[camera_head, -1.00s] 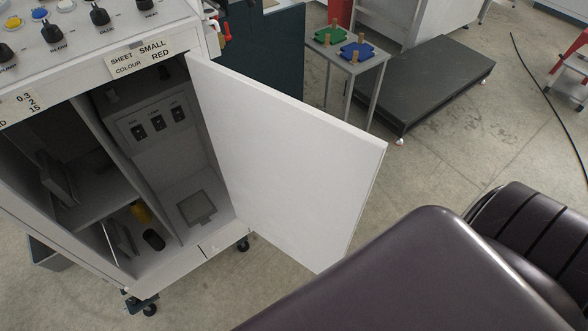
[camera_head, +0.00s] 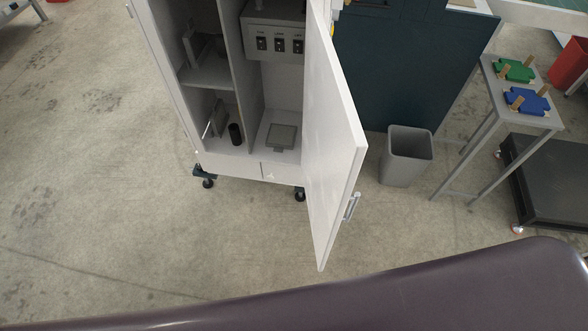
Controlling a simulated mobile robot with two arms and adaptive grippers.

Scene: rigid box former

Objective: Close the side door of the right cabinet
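The cabinet (camera_head: 225,164) is a white unit on casters at the upper middle, cut off by the top edge. Its white side door (camera_head: 330,150) stands wide open on the right side, swung out toward me. A grey handle (camera_head: 351,207) shows on the door's outer face near the lower right edge. Inside, a shelf, a switch panel (camera_head: 273,44), a black cylinder (camera_head: 235,134) and a grey square plate (camera_head: 281,136) are visible. Neither of my grippers is in view. A dark purple-brown smooth part, likely my arm, crosses the bottom.
A grey waste bin (camera_head: 406,157) stands right of the door, before a dark panel (camera_head: 400,70). A small table (camera_head: 497,92) with green and blue pieces is farther right, beside a low black platform (camera_head: 556,180). The floor on the left is clear.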

